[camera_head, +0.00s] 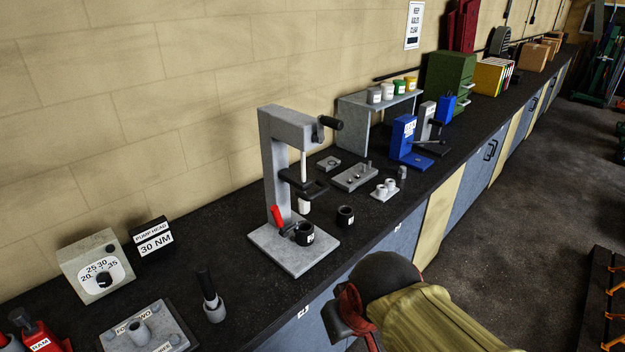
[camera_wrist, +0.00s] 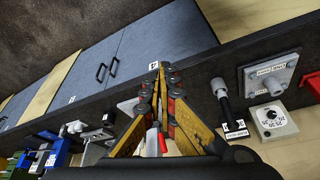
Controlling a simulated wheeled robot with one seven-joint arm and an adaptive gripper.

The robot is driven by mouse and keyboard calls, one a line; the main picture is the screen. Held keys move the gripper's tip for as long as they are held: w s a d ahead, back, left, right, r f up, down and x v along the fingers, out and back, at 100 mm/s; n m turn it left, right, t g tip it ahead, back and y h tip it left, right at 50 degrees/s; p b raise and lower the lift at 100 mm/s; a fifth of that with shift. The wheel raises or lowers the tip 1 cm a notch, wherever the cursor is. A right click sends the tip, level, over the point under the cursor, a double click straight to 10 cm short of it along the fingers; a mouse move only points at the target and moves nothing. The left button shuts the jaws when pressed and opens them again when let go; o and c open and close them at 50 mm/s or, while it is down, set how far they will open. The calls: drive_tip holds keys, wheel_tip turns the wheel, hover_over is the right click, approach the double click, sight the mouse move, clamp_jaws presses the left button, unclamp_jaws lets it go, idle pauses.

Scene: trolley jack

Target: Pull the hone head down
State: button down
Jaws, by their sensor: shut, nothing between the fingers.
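The grey honing stand (camera_head: 276,165) stands upright on the bench, on a flat base plate. Its hone head is a black crosspiece (camera_head: 302,184) on a bright rod, with a white hone (camera_head: 304,206) hanging under it. The head sits above a black cup (camera_head: 304,233) on the base, with a gap between them. A red lever (camera_head: 277,216) is beside the cup; a red part also shows behind my fingers in the wrist view (camera_wrist: 163,143). My gripper (camera_wrist: 162,68) is shut and empty, apart from the stand, near the bench's front edge. My fingers hide much of the stand in the wrist view.
A second black cup (camera_head: 346,215) stands right of the stand. A blue press (camera_head: 408,142) and small metal parts (camera_head: 355,176) are farther along the bench. A dark-handled tool (camera_head: 211,300) and a torque dial box (camera_head: 97,267) are at left.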

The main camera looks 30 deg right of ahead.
drive_tip(key=w+d+r+h+p, duration=0.1)
drive_tip(key=w+d+r+p, duration=0.1)
drive_tip(key=w+d+p, duration=0.45)
drive_tip(key=w+d+r+h+p, duration=0.2)
drive_tip(key=w+d+r+p, duration=0.15)
drive_tip(key=d+p, duration=0.5)
drive_tip(key=w+d+r+h+p, duration=0.1)
drive_tip(key=w+d+r+p, duration=0.1)
drive_tip(key=w+d+p, duration=0.6)
drive_tip(key=w+a+r+n+t+y, duration=0.2)
drive_tip(key=w+a+t+y, duration=0.1)
drive_tip(key=w, duration=0.3)
drive_tip(key=w+a+r+n+t+y, duration=0.3)
drive_tip(key=w+a, duration=0.1)
drive_tip(key=w, duration=0.2)
drive_tip(key=shift+a+n+t+b, duration=0.2)
drive_tip(key=shift+n+t+b, duration=0.1)
drive_tip(key=shift+t+b, duration=0.1)
drive_tip(key=shift+f, duration=0.1)
